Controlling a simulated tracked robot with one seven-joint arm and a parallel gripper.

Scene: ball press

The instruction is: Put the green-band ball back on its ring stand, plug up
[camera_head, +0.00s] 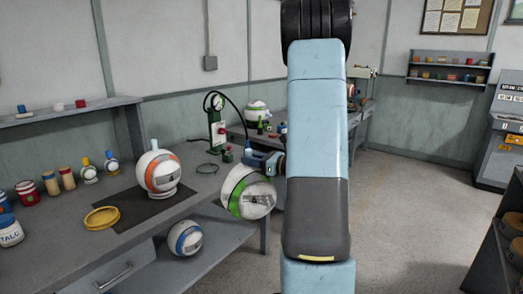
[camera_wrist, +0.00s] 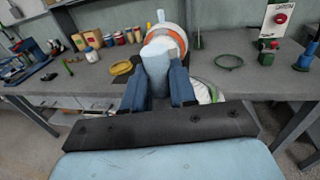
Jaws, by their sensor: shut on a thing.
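The green-band ball (camera_head: 248,192) is white with a green band and a grey lettered face. My gripper (camera_head: 268,163) is shut on it at its upper right and holds it in the air in front of the bench edge.
An orange-band ball (camera_head: 158,172) stands upright on a dark mat (camera_head: 133,209). A blue-band ball (camera_head: 186,238) sits on the lower shelf. Jars and small bottles line the bench's left. A green press (camera_head: 217,122) stands behind. Another green-marked ball (camera_head: 257,112) is farther back.

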